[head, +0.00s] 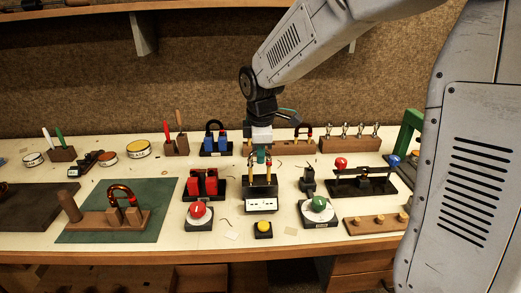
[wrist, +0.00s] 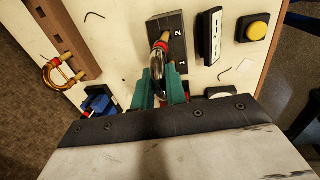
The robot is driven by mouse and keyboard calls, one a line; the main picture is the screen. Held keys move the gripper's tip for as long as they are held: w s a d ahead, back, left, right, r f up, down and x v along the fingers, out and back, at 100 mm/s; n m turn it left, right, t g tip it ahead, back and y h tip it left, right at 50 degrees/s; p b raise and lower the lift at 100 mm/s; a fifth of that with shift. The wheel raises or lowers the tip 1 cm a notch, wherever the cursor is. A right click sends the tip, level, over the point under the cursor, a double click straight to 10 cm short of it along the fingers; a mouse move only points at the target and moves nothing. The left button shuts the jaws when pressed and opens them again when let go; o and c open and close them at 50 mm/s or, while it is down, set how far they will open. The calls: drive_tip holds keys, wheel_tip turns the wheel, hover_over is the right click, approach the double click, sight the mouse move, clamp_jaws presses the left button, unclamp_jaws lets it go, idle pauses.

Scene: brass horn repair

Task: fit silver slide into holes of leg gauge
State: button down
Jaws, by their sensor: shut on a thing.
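The silver slide (wrist: 157,62) is a shiny U-shaped tube with red bands and brass-coloured legs. My gripper (wrist: 160,88) has green fingers, shut on the slide's bend; it also shows in the head view (head: 261,156). The leg gauge (wrist: 178,22) is a dark block marked 1 and 2, directly below the slide. In the head view the gauge (head: 260,187) stands under my gripper, with the slide's legs (head: 268,169) pointing down at it. The holes are hidden, and I cannot tell whether the leg ends are in them or above.
A white panel (head: 261,203) and a yellow button (head: 263,229) stand in front of the gauge. Red blocks (head: 203,183) on a black stand are close on the left. A small black fixture (head: 308,181) is on the right. A wooden rack (head: 293,147) with a brass slide is behind.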

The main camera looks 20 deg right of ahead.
drive_tip(key=shift+f, duration=1.6)
drive_tip(key=c, duration=1.3)
unclamp_jaws()
drive_tip(key=shift+c, duration=0.2)
wheel_tip(320, 180, up, 8)
drive_tip(key=s, duration=0.1)
drive_tip(key=shift+s+a+f, duration=0.15)
drive_tip(key=shift+a+f, duration=0.05)
